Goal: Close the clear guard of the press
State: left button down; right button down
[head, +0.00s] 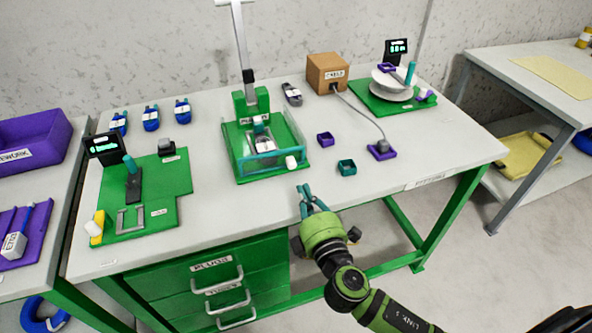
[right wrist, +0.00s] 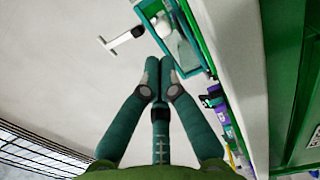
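The press (head: 249,108) stands on a green base at the middle of the table, with a tall grey lever rising behind it. Its clear guard (head: 263,160) shows as a see-through, teal-edged frame low at the front of the base. A white knob (head: 291,162) sits at its right front corner. I cannot tell exactly how far the guard is swung. A small white-and-grey part (head: 264,144) lies inside. My right gripper (head: 303,188) is in front of the press, below and right of the knob, apart from it. In the right wrist view its fingertips (right wrist: 160,63) meet, empty. My left gripper is out of view.
Small purple (head: 325,139) and teal (head: 347,167) bins stand right of the press. A cable runs from a brown box (head: 327,72) to a purple holder (head: 381,150). A green fixture board (head: 150,195) lies left. The table front by my right gripper is clear.

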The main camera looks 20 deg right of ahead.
aim_at(293, 166)
jog(key=w, duration=0.6)
jog(key=shift+w+p, duration=0.3)
jog(key=shift+p, duration=0.05)
